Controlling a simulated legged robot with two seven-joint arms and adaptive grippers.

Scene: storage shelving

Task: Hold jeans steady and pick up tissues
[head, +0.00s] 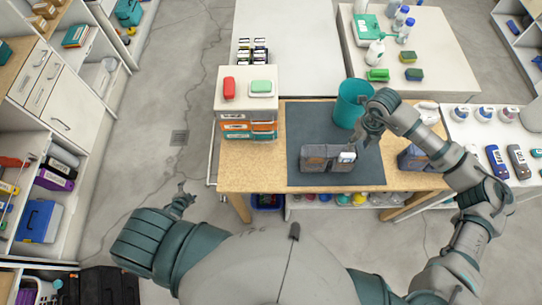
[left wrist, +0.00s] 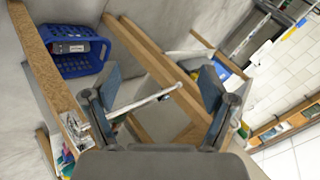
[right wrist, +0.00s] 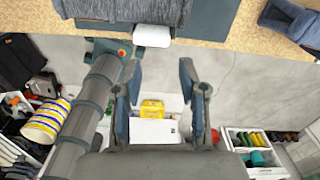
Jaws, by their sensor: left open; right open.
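Grey-blue folded jeans (head: 315,162) lie on a dark mat (head: 300,130) on the wooden table. They also show at the top of the right wrist view (right wrist: 115,10). A small white pack that looks like the tissues (head: 347,157) lies at the jeans' right end, and shows in the right wrist view (right wrist: 152,36). My right gripper (head: 366,136) is open and empty, above the mat beyond the tissues; its fingers (right wrist: 160,95) hold nothing. My left gripper (head: 182,200) is open and empty, left of the table and apart from the jeans; its fingers (left wrist: 160,90) hold nothing.
A teal bin (head: 352,103) stands on the mat's far edge, close to my right gripper. Stacked drawers (head: 230,102) carrying a red and a green item stand at the table's left. Another dark blue folded item (head: 408,160) lies right of the mat. Floor is clear left of the table.

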